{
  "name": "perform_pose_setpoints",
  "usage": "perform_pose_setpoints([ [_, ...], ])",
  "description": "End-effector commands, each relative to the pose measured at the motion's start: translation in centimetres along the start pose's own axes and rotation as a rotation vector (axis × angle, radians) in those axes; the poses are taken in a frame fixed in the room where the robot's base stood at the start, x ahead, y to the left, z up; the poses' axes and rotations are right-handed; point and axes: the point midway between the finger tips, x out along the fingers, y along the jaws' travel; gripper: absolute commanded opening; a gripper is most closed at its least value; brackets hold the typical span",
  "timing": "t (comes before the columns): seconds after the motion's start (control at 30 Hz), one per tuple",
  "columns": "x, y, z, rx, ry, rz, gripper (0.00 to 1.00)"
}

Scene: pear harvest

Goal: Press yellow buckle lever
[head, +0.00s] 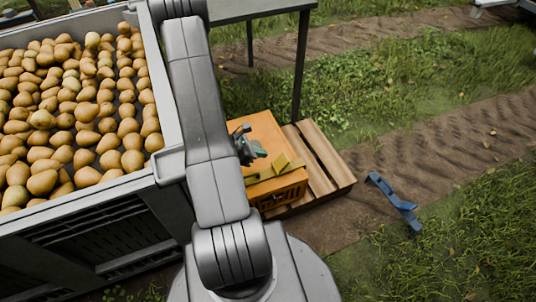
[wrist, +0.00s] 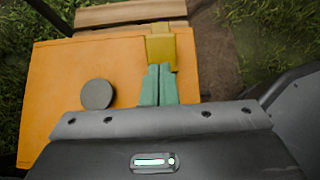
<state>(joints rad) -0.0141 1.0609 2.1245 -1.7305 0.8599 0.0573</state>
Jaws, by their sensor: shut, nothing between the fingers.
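The yellow buckle lever (head: 281,163) stands up from the top front part of an orange box (head: 262,131). In the wrist view the yellow lever (wrist: 161,50) is straight beyond my fingertips. My gripper (head: 261,153) is over the orange box, just left of the lever in the head view. Its green fingers (wrist: 158,70) are shut together with nothing between them. The fingertips overlap the lever's near edge in the wrist view; I cannot tell if they touch it. A round grey disc (wrist: 97,94) is on the box top, left of the fingers.
The box rests on a wooden pallet (head: 318,165). A large grey bin (head: 164,80) full of pears (head: 80,110) stands at left. A grey table (head: 260,10) is behind. A blue tool-like object (head: 396,203) lies on the ground at right. Grass and dirt tracks are open beyond.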

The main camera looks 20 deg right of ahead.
Motion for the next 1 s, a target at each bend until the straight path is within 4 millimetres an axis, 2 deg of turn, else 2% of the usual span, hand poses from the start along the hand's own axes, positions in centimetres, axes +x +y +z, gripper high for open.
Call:
perform_pose_setpoints([
  [0.3, 5.2, -0.1, -0.2, 0.004, 0.001, -0.005, 0.0],
  [0.5, 7.9, -0.1, -0.2, 0.003, 0.001, -0.003, 0.0],
  [0.7, 9.1, 0.0, -0.1, 0.002, 0.0, -0.001, 0.0],
  [1.0, 9.2, 0.0, 0.0, 0.001, 0.0, -0.001, 0.0],
])
